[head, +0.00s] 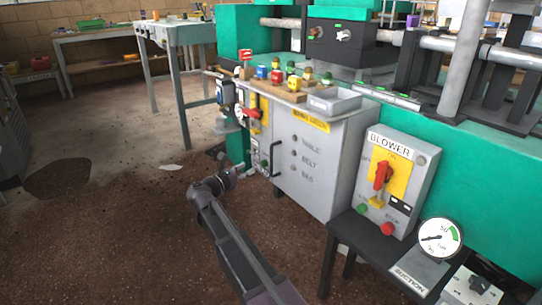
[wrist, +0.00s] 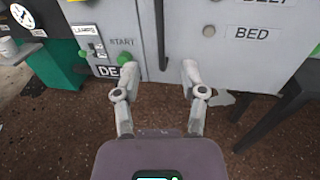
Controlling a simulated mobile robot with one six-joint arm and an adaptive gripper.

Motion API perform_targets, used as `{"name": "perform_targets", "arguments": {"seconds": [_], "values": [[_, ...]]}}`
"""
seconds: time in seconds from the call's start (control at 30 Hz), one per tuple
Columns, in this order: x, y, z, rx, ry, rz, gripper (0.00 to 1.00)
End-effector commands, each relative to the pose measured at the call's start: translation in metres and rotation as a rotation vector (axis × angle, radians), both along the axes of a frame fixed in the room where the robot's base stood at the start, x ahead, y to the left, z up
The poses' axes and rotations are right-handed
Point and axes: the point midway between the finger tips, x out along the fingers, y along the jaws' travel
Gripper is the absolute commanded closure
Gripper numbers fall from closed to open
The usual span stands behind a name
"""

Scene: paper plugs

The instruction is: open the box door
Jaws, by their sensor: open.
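The grey box door (head: 315,165), with labels TABLE, BELT and BED, is closed in the head view. Its black upright bar handle (head: 273,160) is at the door's left edge. In the wrist view the handle (wrist: 160,35) comes down from the top, its lower end between the lines of my two fingers. My gripper (wrist: 156,70) is open and empty, with its fingertips spread to either side of the handle's lower end. In the head view my gripper (head: 245,173) is low and just left of the handle. I cannot tell whether it touches the box.
A green START button (wrist: 125,59) is close to my left fingertip. A blower panel (head: 392,180) stands on a dark bench at right. Coloured plugs (head: 277,76) sit on top. The floor at left is open.

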Motion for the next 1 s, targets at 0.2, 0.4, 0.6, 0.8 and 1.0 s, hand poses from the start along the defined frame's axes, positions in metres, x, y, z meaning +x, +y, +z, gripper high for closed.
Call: {"name": "perform_targets", "arguments": {"seconds": [0.2, 0.4, 0.6, 0.8, 1.0], "values": [[0.016, -0.016, 0.000, 0.001, -0.001, -0.002, 0.46], [0.038, -0.037, 0.000, 0.001, 0.000, -0.002, 0.46], [0.060, -0.058, 0.000, 0.001, 0.000, -0.002, 0.46], [0.079, -0.077, 0.000, 0.001, 0.000, -0.002, 0.46], [0.090, -0.089, 0.000, 0.001, 0.000, -0.001, 0.46]]}}
